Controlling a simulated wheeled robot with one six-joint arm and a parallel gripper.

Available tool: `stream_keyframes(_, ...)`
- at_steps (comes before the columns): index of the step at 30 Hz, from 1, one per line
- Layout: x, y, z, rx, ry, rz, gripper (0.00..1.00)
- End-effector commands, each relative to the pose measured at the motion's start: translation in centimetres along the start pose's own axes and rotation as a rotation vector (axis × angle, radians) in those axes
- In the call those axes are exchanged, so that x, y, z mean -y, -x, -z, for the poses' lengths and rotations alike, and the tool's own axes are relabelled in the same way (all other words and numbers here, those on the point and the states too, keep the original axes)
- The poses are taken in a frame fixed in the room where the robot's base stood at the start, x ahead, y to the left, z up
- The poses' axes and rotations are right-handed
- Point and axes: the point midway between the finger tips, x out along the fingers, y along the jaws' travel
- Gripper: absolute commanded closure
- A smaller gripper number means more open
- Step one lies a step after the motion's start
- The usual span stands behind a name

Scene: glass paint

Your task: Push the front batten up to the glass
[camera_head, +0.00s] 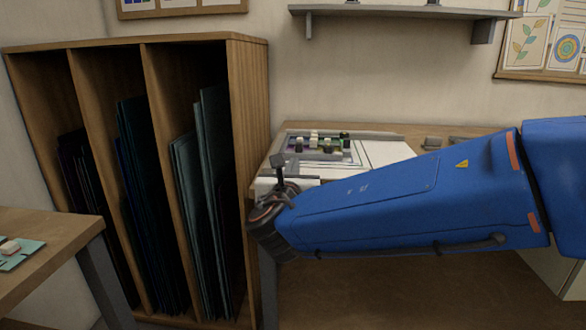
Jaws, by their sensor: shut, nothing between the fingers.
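A glass panel (318,154) lies on the bench, framed by grey strips, with several small coloured and dark pieces along its far part. A grey batten (367,134) runs along its back edge. A grey bar (304,181) shows at the front, just above my forearm; I cannot tell for sure that it is the front batten. My blue arm reaches in from the right across the front of the bench and hides much of the area. Contact with any batten cannot be seen.
A wooden rack (240,120) with upright dark and teal glass sheets stands left of the bench. A wooden table (50,232) is at the lower left. A shelf (400,13) hangs above. White sheet (386,153) and small grey blocks (434,142) lie on the bench's right.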

Motion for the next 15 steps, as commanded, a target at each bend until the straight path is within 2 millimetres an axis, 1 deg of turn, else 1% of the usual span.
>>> stream_keyframes(1,0.1,-1.0,0.1,-0.001,0.001,0.005,1.00)
stream_keyframes(9,0.1,-5.6,0.1,-0.001,0.000,0.004,1.00)
stream_keyframes(15,0.2,-8.6,0.1,-0.002,-0.001,0.004,1.00)
